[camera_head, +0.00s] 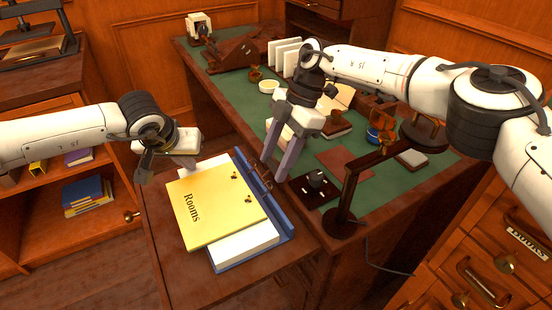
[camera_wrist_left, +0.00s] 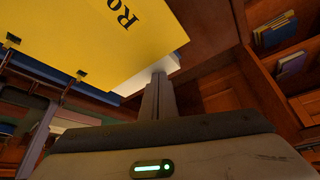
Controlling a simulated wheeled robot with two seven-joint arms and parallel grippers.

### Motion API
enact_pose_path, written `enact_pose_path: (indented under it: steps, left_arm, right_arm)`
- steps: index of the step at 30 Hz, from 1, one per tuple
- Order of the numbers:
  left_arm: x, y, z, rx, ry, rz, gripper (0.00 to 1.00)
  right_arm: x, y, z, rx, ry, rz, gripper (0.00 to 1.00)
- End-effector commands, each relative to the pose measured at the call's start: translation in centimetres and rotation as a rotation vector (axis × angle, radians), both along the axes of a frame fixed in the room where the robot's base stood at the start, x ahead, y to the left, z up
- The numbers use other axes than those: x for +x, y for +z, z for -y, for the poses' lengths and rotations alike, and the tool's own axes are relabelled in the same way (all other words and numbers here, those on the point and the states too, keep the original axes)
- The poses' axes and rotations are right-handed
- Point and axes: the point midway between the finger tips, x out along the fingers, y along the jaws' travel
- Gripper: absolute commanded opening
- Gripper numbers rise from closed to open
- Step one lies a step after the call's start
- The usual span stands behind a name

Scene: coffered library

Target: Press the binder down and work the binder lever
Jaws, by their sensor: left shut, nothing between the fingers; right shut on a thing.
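The binder (camera_head: 290,226) lies open with a blue cover, white pages (camera_head: 245,247) and a yellow "Rooms" sheet (camera_head: 205,208) on top. Its dark metal lever mechanism (camera_head: 262,180) is along the upper right edge. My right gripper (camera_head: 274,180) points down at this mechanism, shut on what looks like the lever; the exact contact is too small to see. My left gripper (camera_head: 142,175) is shut and empty, left of the binder's upper left corner. In the left wrist view its closed fingers (camera_wrist_left: 157,97) are beside the yellow sheet (camera_wrist_left: 100,40).
The binder rests on a wooden surface (camera_head: 160,235) beside the green-topped desk (camera_head: 235,85). A dark lamp stand (camera_head: 347,190) and a small black box (camera_head: 317,188) are right of my right gripper. A bookshelf (camera_head: 85,235) stands at left.

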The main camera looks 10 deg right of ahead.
Motion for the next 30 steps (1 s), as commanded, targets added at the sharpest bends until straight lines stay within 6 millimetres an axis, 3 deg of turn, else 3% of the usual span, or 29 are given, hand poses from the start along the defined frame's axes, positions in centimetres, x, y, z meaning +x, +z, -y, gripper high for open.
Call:
enact_pose_path:
  steps: [1,20,30]
  left_arm:
    - [-0.6,-1.2,-0.3,0.009,0.003,-0.022,0.0]
    - [-0.5,-1.2,-0.3,0.009,0.005,-0.021,0.0]
    - [-0.5,-1.2,-0.4,0.009,0.005,-0.021,0.0]
  right_arm:
    - [-0.1,-0.1,0.0,-0.003,0.002,-0.004,0.06]
    - [-0.4,0.2,-0.3,-0.05,0.007,0.008,0.06]
    - [-1.0,1.2,-1.6,-0.24,0.014,0.088,0.06]
